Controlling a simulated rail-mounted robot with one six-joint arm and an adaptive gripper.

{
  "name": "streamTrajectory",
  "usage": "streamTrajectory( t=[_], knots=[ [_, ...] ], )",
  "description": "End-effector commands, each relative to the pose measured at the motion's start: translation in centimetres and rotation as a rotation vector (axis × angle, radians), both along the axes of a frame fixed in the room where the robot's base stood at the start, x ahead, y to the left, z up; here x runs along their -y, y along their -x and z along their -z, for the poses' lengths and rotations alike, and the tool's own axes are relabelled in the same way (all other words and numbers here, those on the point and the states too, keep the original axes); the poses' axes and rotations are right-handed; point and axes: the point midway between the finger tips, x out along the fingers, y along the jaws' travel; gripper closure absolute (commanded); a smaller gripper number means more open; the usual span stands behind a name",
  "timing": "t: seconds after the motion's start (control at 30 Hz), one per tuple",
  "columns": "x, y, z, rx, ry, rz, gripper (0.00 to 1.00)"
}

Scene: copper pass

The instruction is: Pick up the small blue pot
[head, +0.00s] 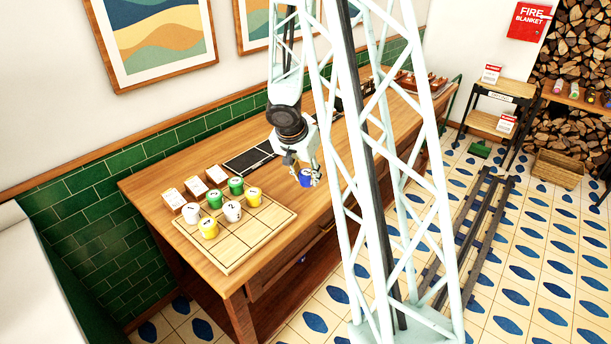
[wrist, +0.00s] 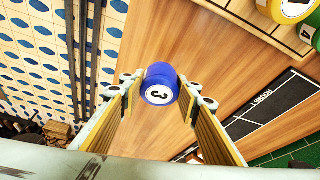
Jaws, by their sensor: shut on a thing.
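The small blue pot (head: 306,178) is held in my gripper (head: 303,170) in the head view, over the wooden counter near its front edge. In the wrist view the blue pot (wrist: 161,84) shows a white round label with a "3". My gripper's fingers (wrist: 161,92) are on both sides of the pot and shut on it. I cannot tell whether the pot is clear of the counter or touching it.
A gridded wooden board (head: 240,238) to the left carries several green, white and yellow pots. A black marked strip (head: 248,161) lies along the counter (head: 150,190). Bare counter separates board and gripper.

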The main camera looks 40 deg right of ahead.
Motion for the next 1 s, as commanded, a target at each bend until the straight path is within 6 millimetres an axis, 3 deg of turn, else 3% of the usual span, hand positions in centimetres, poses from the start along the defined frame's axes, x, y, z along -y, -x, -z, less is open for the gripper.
streamTrajectory(
  t=[0.3, 1.0],
  knots=[
    [-0.8, 1.2, -0.1, 0.0, 0.0, 0.0, 0.82],
    [-0.9, 1.3, -0.1, 0.0, 0.0, 0.0, 0.82]
  ],
)
